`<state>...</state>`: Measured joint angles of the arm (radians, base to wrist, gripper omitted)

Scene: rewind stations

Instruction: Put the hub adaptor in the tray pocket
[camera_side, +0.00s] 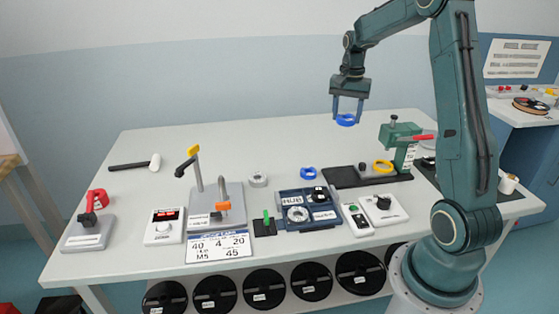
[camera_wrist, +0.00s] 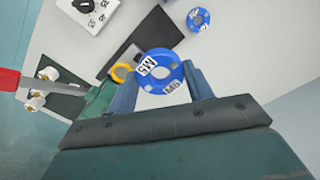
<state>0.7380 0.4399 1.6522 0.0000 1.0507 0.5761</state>
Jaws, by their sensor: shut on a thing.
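My gripper (camera_side: 347,115) is shut on a blue ring-shaped hub adaptor (camera_side: 346,122), held high above the back right of the table. In the wrist view the adaptor (camera_wrist: 153,85) sits between both fingers, with white labels reading M5 and M6 on its face. The dark blue tray (camera_side: 312,228) lies on the table at front centre, down and left of my gripper. It has labelled pockets and holds a pale round part and a black knob-like part. A second blue ring (camera_side: 308,174) lies on the table behind the tray; it also shows in the wrist view (camera_wrist: 199,19).
A green press (camera_side: 401,140) with a red lever stands right of and below my gripper. A yellow ring (camera_side: 383,166) is on the black plate (camera_side: 345,178) beside it. A grey ring (camera_side: 257,180) and a clamp stand (camera_side: 197,170) are left of the tray. The table's back is clear.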

